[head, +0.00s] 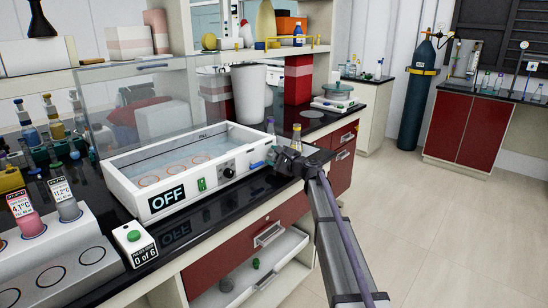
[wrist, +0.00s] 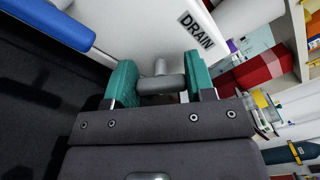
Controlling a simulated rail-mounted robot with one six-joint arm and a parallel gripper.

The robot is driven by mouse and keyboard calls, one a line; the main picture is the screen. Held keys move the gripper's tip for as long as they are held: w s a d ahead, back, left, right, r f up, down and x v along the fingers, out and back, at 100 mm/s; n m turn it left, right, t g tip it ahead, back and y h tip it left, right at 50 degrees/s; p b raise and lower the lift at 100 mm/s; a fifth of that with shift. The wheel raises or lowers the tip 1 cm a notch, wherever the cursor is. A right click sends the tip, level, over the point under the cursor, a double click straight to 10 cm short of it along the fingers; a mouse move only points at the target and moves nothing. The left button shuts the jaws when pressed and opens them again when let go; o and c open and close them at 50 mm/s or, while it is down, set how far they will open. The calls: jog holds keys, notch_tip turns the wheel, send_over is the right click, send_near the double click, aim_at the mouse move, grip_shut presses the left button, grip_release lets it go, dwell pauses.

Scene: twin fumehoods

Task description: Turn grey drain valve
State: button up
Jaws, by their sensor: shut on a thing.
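The grey drain valve (wrist: 162,86) sticks out from the white wall of the water bath below a "DRAIN" label (wrist: 196,32) in the wrist view. It has a short stem and a grey crossbar. My gripper (wrist: 159,76), with teal fingers, is shut on the crossbar, one finger at each end. In the head view my gripper (head: 279,160) is at the right end of the white water bath (head: 137,197), and the valve is hidden there. The bath's display (head: 167,199) reads OFF.
A blue bar (wrist: 48,22) lies left of the fingers in the wrist view. A clear lid (head: 110,90) stands raised over the bath. Bottles (head: 296,135) stand just behind my gripper. An open drawer (head: 262,277) is below the black counter. The floor at right is clear.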

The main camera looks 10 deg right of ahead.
dwell(0.3)
jog(key=o, duration=0.9)
jog(key=v, duration=1)
jog(key=shift+s+d, duration=0.25)
jog(key=shift+s, duration=0.05)
